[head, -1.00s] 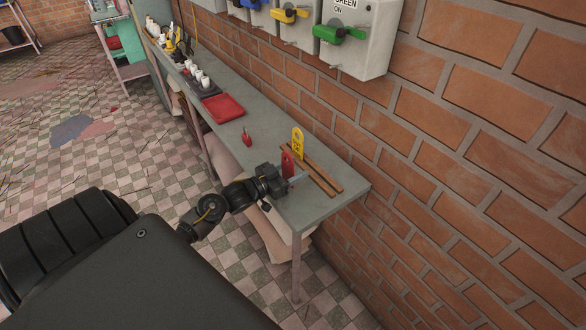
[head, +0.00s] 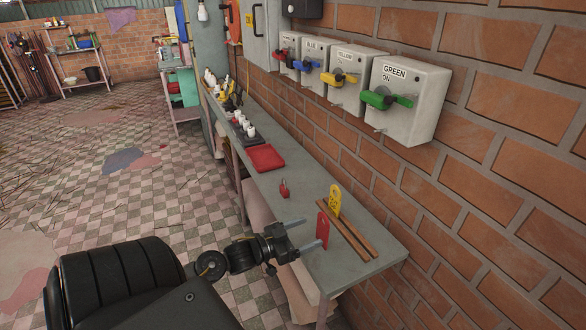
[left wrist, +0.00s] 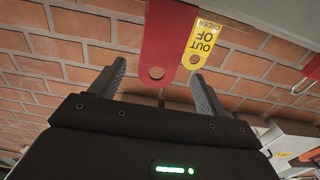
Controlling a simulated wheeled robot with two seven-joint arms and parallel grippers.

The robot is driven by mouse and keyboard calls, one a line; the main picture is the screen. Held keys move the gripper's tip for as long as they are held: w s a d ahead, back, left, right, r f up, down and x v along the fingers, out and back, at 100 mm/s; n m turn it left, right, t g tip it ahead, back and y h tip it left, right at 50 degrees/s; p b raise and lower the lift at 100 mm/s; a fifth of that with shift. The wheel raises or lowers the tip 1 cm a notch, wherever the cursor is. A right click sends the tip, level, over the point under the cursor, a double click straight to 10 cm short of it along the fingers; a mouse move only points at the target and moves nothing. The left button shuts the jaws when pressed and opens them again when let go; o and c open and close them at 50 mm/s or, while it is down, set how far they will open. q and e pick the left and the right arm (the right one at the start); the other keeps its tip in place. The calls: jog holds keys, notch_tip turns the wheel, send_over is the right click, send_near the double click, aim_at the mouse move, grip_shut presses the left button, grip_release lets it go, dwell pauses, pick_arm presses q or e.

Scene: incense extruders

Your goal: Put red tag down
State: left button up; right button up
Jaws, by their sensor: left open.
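The red tag (head: 322,231) stands upright at the near wooden strips (head: 346,232) on the grey bench (head: 300,205). A yellow tag (head: 335,202) stands upright behind it at the same strips. My left gripper (head: 306,234) is open, with its fingers apart and pointing toward the red tag. In the left wrist view the red tag (left wrist: 168,38) lies beyond the open fingertips (left wrist: 160,75), with nothing seen held between them. The yellow tag there (left wrist: 203,38) reads "OUT OF ORDER". My right gripper is not in view.
A red padlock-like item (head: 284,188) and a red tray (head: 264,158) lie farther along the bench. A brick wall (head: 470,210) runs along its right side. Switch boxes with coloured handles, including a green one (head: 386,99), hang above.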

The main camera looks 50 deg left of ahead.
pick_arm(q)
jog(key=shift+v, duration=2.05)
